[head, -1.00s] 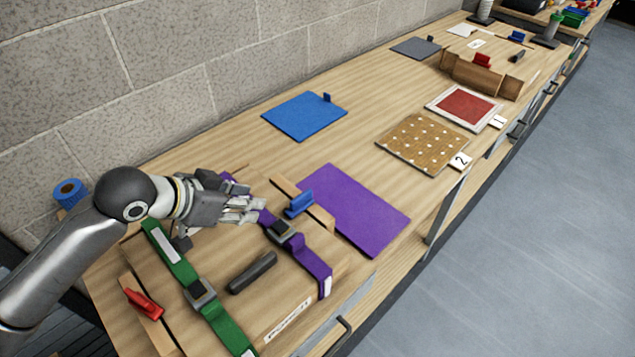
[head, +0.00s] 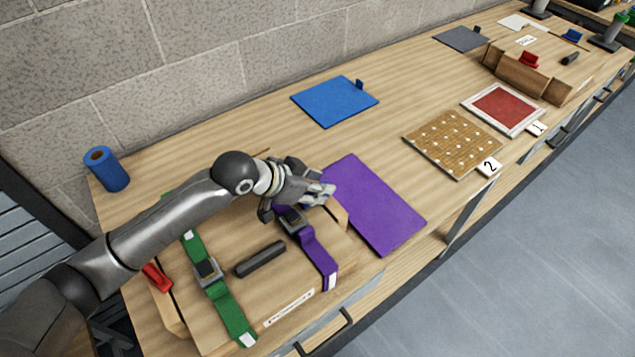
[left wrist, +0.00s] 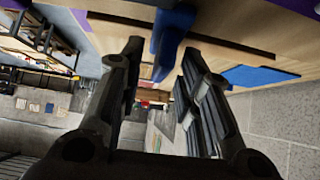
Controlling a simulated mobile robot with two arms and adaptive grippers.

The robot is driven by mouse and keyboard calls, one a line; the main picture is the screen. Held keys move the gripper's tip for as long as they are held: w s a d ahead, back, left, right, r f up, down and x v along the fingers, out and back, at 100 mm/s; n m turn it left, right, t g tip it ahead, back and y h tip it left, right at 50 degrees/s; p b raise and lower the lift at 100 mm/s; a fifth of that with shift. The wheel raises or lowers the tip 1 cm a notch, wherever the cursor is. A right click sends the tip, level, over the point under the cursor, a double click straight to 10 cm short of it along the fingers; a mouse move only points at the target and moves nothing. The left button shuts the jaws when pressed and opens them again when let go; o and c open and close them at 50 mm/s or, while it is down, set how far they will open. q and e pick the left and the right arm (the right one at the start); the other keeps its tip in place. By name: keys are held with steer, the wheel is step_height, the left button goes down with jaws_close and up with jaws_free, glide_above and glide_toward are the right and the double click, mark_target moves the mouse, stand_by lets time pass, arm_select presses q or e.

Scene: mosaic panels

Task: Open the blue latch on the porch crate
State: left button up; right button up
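The porch crate (head: 300,268) is a wooden box at the front left of the bench, with a green strap (head: 228,312) and a purple strap (head: 318,258) over its lid. The blue latch (left wrist: 172,38) shows in the left wrist view at the top middle, between the two finger lines. In the head view my left gripper (head: 325,191) covers most of it at the crate's far right edge. My left gripper's fingers are apart, with a visible gap. Whether they touch the latch I cannot tell. A red latch (head: 157,277) sits at the crate's left end. My right gripper is not in view.
A black handle (head: 261,259) stands on the lid. A purple panel (head: 372,205) lies right beside the crate, and a blue panel (head: 335,101) lies behind. A blue roll (head: 107,169) stands near the wall. The bench between the panels is clear.

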arm_select(q)
steer(key=shift+w+d+f, duration=0.1)
steer(key=shift+d+f, duration=0.05)
steer(key=shift+f, duration=0.15)
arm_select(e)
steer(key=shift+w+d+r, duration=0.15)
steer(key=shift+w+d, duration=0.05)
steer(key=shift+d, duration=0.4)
